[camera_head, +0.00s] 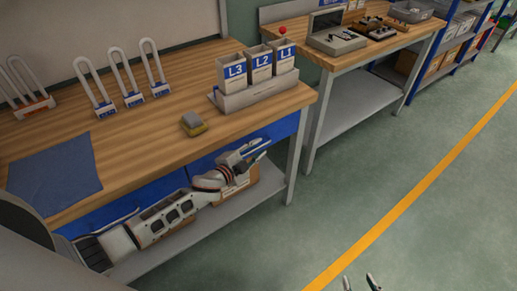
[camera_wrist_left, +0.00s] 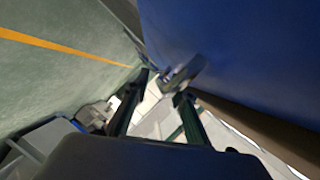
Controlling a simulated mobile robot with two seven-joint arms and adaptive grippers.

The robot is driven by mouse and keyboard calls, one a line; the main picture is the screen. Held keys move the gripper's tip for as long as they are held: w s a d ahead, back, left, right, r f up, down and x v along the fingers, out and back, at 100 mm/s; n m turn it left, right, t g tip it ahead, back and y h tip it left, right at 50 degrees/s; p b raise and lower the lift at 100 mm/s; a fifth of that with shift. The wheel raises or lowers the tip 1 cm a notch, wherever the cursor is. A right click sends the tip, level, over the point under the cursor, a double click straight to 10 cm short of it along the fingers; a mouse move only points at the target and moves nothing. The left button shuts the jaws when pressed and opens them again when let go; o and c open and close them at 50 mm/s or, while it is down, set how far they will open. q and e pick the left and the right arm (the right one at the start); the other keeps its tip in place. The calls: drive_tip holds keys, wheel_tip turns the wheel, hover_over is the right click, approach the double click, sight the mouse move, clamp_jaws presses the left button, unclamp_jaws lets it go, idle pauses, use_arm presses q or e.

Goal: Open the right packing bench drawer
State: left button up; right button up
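The right drawer of the packing bench (camera_head: 106,139) has a blue front (camera_head: 287,128), partly hidden behind my left gripper. The blue front fills the upper right of the left wrist view (camera_wrist_left: 250,50). A grey handle (camera_wrist_left: 184,73) shows there close to the right fingertip. My left gripper (camera_head: 261,150) is in front of the drawer below the bench edge. Its two fingers are apart in the left wrist view (camera_wrist_left: 161,86), with nothing clearly held between them. Whether a finger touches the handle I cannot tell. My right gripper (camera_head: 360,283) shows at the bottom edge, fingers apart and empty.
The bench top carries bins L3, L2 and L1 (camera_head: 261,74), a yellow-grey block (camera_head: 194,124), a blue cloth (camera_head: 54,173) and several white looped holders (camera_head: 128,78). A lower shelf (camera_head: 190,236) lies under my left arm. The floor right of the bench is clear.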

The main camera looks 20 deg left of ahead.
use_arm(q)
drive_tip(key=shift+w+d+f, duration=0.1)
drive_tip(key=shift+w+d, duration=0.1)
drive_tip(key=shift+w, duration=0.2)
use_arm(e)
drive_tip(key=shift+f, duration=0.1)
use_arm(q)
clamp_jaws()
